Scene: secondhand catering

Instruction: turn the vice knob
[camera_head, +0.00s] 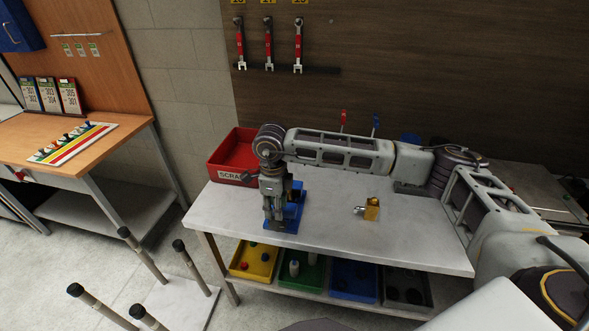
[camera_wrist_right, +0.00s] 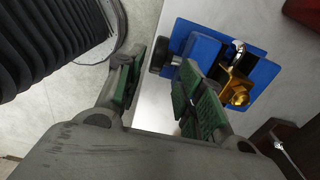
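The blue vice (camera_head: 291,216) stands near the front left of the grey worktable, partly hidden by my right gripper (camera_head: 275,212). In the right wrist view the vice (camera_wrist_right: 258,75) has a dark round knob (camera_wrist_right: 157,55) on its left side. A brass piece (camera_wrist_right: 236,90) sits at the vice's right part. My right gripper (camera_wrist_right: 163,88) points down and is open, its green-padded fingers apart. The knob appears just beyond the gap between the fingertips; I cannot tell whether they touch it. My left gripper is not in view.
A red scrap bin (camera_head: 233,155) stands at the table's back left corner. A brass fitting (camera_head: 371,209) lies right of the vice on the worktable (camera_head: 330,240). Coloured bins (camera_head: 352,281) fill the lower shelf. Post tops (camera_head: 178,245) stand in front left.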

